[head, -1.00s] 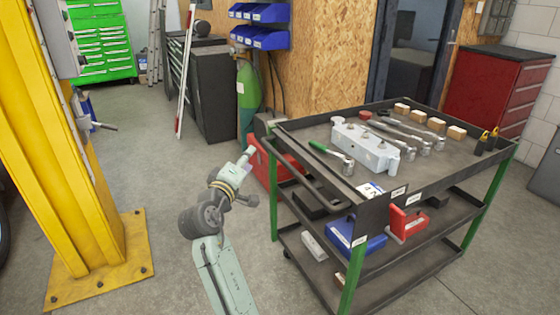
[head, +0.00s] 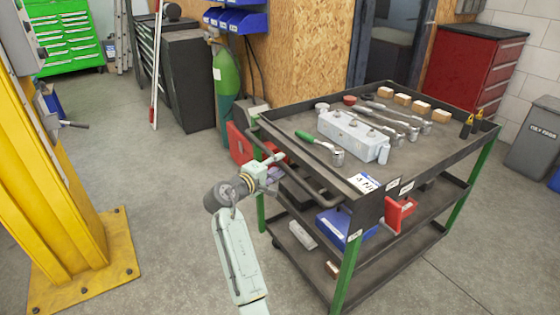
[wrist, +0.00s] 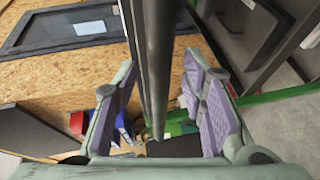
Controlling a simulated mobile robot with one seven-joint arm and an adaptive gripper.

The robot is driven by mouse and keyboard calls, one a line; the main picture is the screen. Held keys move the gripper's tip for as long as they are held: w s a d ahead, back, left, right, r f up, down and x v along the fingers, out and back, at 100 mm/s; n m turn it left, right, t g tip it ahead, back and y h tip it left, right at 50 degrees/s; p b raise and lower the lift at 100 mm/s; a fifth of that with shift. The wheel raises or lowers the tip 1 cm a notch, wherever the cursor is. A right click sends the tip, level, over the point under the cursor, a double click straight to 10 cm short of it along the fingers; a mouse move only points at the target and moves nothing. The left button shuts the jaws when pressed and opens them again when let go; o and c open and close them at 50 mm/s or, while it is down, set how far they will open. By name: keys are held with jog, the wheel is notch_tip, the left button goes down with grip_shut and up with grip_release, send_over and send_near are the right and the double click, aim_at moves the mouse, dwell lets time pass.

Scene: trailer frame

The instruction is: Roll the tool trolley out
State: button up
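The tool trolley (head: 262,207) has dark trays and green posts and stands at the right of the head view. Its dark push handle (head: 315,187) sticks out along its left end. My gripper (head: 277,163) is at the handle's far part. In the wrist view, my gripper (wrist: 163,100) is open, its purple-padded fingers apart on either side of a dark bar, which looks like the handle (wrist: 158,60). A gap shows between the bar and each pad. The far side of the bar is hidden.
A yellow post (head: 70,160) stands at the left. A green gas cylinder (head: 226,85) and a dark cabinet (head: 185,90) are behind the trolley. A red cabinet (head: 470,75) and grey bin (head: 533,140) stand at the right. The floor (head: 165,215) between post and trolley is clear.

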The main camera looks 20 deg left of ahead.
jog(key=shift+x, duration=1.25)
jog(key=shift+c, duration=0.5)
grip_shut()
